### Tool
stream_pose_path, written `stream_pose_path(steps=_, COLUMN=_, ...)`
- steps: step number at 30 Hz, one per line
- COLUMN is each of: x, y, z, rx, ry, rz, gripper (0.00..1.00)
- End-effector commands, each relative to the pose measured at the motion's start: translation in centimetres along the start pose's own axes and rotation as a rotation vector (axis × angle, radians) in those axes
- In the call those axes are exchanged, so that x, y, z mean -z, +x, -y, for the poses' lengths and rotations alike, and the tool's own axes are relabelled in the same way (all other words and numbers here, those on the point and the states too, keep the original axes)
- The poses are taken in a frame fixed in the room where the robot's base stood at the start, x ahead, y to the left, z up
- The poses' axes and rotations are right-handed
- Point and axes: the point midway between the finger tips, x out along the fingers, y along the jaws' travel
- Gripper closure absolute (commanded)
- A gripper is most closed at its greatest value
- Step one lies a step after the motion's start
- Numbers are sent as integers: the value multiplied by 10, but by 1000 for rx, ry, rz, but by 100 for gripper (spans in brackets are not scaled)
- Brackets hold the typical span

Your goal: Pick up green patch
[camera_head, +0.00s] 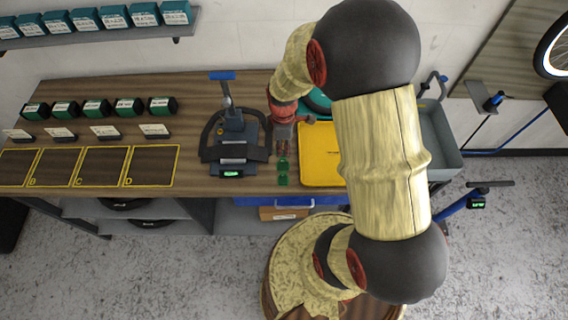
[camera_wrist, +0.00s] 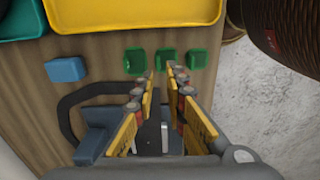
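Green patches lie in a row on the wooden workbench. In the wrist view there is a left green patch (camera_wrist: 135,61), a middle green patch (camera_wrist: 166,58) and a right green patch (camera_wrist: 198,59). In the head view two green patches (camera_head: 283,180) show clearly near the bench's front edge, just in front of my gripper (camera_head: 284,146). In the wrist view my gripper (camera_wrist: 163,74) has its yellow-padded fingers apart with nothing held between them. The fingertips point toward the middle patch and appear short of it. Their height above the bench is hard to tell.
A yellow tray (camera_head: 318,151) lies right of the patches. A dark device with a blue-handled stand (camera_head: 232,145) is on the left. A blue patch (camera_wrist: 66,69) lies nearby. Labelled outlined squares (camera_head: 152,165) and dark green-ended rolls (camera_head: 96,108) occupy the bench's left side.

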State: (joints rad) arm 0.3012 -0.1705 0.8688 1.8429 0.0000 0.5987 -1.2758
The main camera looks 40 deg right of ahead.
Motion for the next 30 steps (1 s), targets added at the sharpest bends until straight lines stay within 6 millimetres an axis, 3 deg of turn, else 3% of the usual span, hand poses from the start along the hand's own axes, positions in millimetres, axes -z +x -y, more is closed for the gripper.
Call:
stream_pose_path(steps=11, x=0, y=33, z=0, rx=3, ry=-3, rz=1, gripper=87)
stream_pose_path(steps=19, x=1, y=70, z=-2, rx=4, ry=-2, rz=2, gripper=87)
stream_pose_path(steps=27, x=1, y=75, z=-3, rx=0, ry=-2, rz=1, gripper=87)
stream_pose_path(steps=30, x=1, y=75, z=-3, rx=0, ry=-2, rz=1, gripper=91)
